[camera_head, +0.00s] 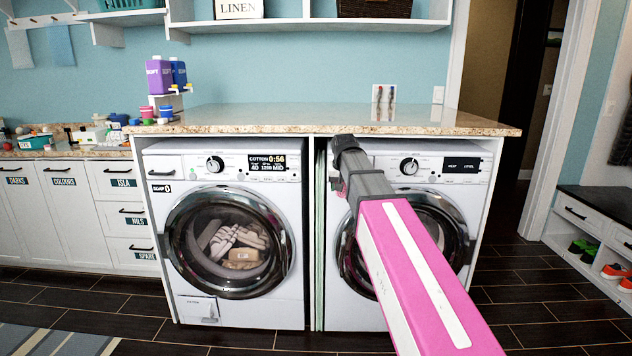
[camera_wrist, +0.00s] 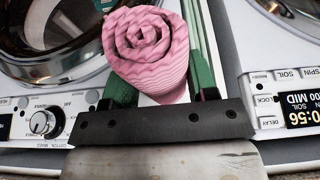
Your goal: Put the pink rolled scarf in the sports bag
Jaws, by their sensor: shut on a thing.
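The pink rolled scarf (camera_wrist: 150,50), a spiral roll with a wavy pattern, fills the space between my gripper's green fingers in the wrist view. My gripper (camera_wrist: 160,88) is shut on it, one finger on each side. In the head view my pink and grey arm reaches up in front of the right-hand machine. There the gripper is mostly hidden behind the arm, and only a small pink bit of the scarf (camera_head: 339,186) shows beside the grey wrist. I cannot make out a sports bag in either view.
Two front-loading machines stand under a granite counter (camera_head: 300,118); the left washer (camera_head: 228,300) holds laundry. The counter's middle is clear. Purple and blue bottles (camera_head: 160,76) stand at its left end. A shoe bench (camera_head: 598,212) is at the right.

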